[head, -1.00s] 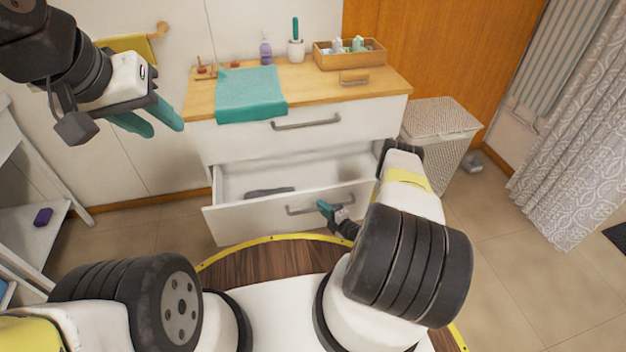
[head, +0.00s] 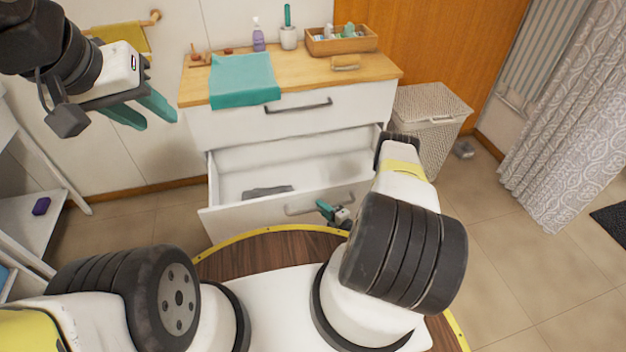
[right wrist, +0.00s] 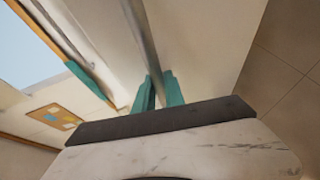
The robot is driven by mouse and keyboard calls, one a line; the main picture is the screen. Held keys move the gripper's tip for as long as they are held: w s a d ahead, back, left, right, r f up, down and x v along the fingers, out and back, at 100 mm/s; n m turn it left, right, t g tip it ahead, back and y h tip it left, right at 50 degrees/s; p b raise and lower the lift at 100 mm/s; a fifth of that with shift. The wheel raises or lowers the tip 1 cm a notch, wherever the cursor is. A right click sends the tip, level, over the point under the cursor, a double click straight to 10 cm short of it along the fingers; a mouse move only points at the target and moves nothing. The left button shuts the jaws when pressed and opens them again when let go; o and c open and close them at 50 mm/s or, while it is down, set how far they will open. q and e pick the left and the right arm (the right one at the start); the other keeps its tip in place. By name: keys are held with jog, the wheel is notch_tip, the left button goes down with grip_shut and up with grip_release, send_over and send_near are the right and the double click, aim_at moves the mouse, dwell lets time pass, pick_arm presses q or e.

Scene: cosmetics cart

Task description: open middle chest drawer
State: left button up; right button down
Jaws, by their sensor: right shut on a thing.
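The white chest (head: 300,115) has a wooden top. Its middle drawer (head: 240,217) stands well open below the shut top drawer, with a dark grey folded item (head: 268,191) inside. My right gripper (head: 327,211) is shut on the grey bar handle (head: 300,211) of the open drawer. In the right wrist view the handle (right wrist: 138,35) passes between the teal fingers (right wrist: 158,92). My left gripper (head: 148,112) is open and empty, raised left of the chest. My right arm hides the drawer's right end.
On the chest top are a teal towel (head: 245,80), a purple bottle (head: 258,38), a cup (head: 289,38) and a wooden tray (head: 340,42). A wicker hamper (head: 425,125) stands right of the chest. A white shelf (head: 35,215) is at the left.

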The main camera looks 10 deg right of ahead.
jog(key=c, duration=1.4)
grip_release()
jog(key=v, duration=0.8)
